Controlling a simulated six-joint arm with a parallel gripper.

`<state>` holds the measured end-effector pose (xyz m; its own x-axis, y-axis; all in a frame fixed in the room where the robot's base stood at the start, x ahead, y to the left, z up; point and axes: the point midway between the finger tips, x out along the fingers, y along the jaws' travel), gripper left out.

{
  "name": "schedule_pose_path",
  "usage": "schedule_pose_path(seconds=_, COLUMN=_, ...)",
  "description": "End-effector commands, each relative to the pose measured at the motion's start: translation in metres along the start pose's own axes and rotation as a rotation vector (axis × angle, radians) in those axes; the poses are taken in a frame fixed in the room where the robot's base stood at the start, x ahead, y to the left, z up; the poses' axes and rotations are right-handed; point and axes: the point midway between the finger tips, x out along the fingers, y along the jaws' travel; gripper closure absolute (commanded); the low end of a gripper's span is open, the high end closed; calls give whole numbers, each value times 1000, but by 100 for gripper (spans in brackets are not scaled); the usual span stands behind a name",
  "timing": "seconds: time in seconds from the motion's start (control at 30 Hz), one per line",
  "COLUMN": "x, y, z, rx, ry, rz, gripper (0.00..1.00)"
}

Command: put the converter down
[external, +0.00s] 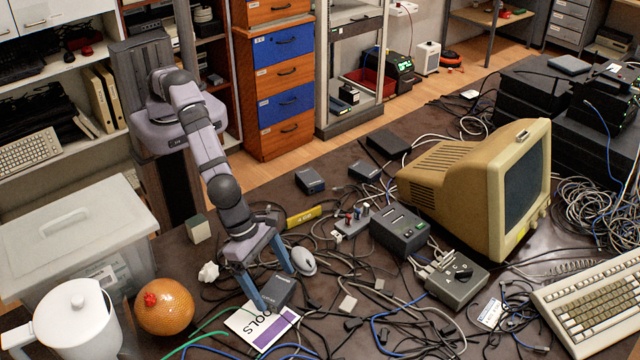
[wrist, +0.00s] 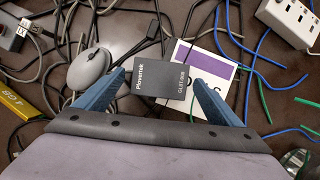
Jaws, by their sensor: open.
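The converter, taken to be the small dark grey box labelled Plovertek (wrist: 160,76), is between my gripper's two blue fingers in the wrist view. It also shows in the external view (external: 279,291), low at the table top. It overlaps the left part of a white and purple card (wrist: 218,70); I cannot tell if it rests flat on it. My gripper (external: 277,289) is open, its fingers pointing down on either side of the box. In the wrist view (wrist: 159,79), a small gap shows beside the fingers.
A grey mouse (wrist: 90,69) lies just left of the box. Loose cables run all around. A yellow item (external: 303,217) lies behind my gripper. An orange ball (external: 165,308) and a white jug (external: 75,322) stand at left. A grey switch box (external: 458,284) is at right.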

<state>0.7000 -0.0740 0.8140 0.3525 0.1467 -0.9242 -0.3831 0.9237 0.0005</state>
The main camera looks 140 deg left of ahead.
Motion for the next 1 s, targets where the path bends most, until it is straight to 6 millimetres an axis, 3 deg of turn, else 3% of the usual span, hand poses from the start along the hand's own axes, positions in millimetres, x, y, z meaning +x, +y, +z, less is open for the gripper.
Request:
schedule_pose_path(seconds=0.6, x=-94, y=0, z=0, rx=0, ry=-2, rz=-1, gripper=11)
schedule_pose_path(seconds=1.0, x=-111, y=0, z=0, rx=0, ry=0, rz=0, gripper=11)
